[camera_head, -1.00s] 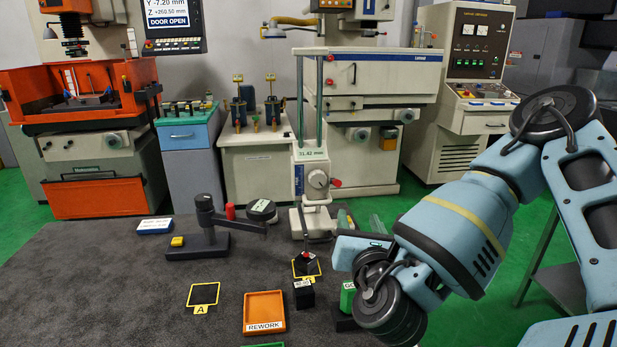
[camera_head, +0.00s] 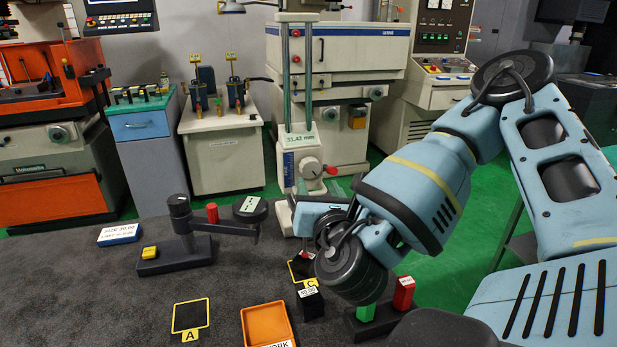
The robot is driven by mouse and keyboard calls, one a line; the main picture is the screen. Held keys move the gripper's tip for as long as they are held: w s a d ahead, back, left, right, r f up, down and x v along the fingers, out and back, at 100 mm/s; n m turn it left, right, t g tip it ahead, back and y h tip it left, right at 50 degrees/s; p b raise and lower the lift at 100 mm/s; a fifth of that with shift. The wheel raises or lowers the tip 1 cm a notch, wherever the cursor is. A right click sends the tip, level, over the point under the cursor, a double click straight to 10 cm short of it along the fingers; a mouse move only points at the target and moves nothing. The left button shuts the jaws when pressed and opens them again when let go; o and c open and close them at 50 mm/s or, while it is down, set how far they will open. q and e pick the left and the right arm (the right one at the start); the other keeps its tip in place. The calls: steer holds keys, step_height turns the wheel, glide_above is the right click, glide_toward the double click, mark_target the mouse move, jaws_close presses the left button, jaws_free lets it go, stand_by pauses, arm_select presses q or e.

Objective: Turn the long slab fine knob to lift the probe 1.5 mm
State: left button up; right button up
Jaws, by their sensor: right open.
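The height gauge (camera_head: 298,115) stands upright behind the mat with twin posts and a display reading about 31.42 mm (camera_head: 299,140). On its carriage are a round pale dial or knob (camera_head: 310,167) and a small red knob (camera_head: 331,170). I cannot tell which is the long slab fine knob. The probe is hidden behind my arm. My right gripper (camera_head: 312,212) is just below and in front of the carriage, apart from the knobs as far as I see; its fingertips are mostly hidden by my wrist. My left gripper is not in view.
A black block (camera_head: 310,302), an orange tray (camera_head: 268,324), green (camera_head: 366,312) and red (camera_head: 404,292) blocks stand near my wrist. A dark stand with an arm (camera_head: 185,232) is left of the gauge.

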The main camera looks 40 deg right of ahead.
mark_target(311, 169)
steer(key=b+x, duration=0.1)
steer(key=b, duration=0.1)
steer(key=b+x, duration=0.2)
steer(key=shift+f, duration=0.3)
steer(key=shift+w+d+r+b, duration=0.2)
steer(key=shift+w+d+b, duration=0.2)
steer(key=shift+b, duration=0.85)
steer(key=shift+w+d+r, duration=0.2)
steer(key=shift+w, duration=0.15)
steer(key=shift+p+x, duration=0.35)
steer(key=shift+x, duration=0.5)
steer(key=c, duration=0.7)
steer(key=shift+f+m+b, duration=0.15)
steer(key=shift+m+b, duration=0.55)
steer(key=shift+b, duration=0.05)
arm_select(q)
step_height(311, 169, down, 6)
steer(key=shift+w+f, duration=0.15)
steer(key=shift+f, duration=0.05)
arm_select(e)
steer(key=o, duration=0.7)
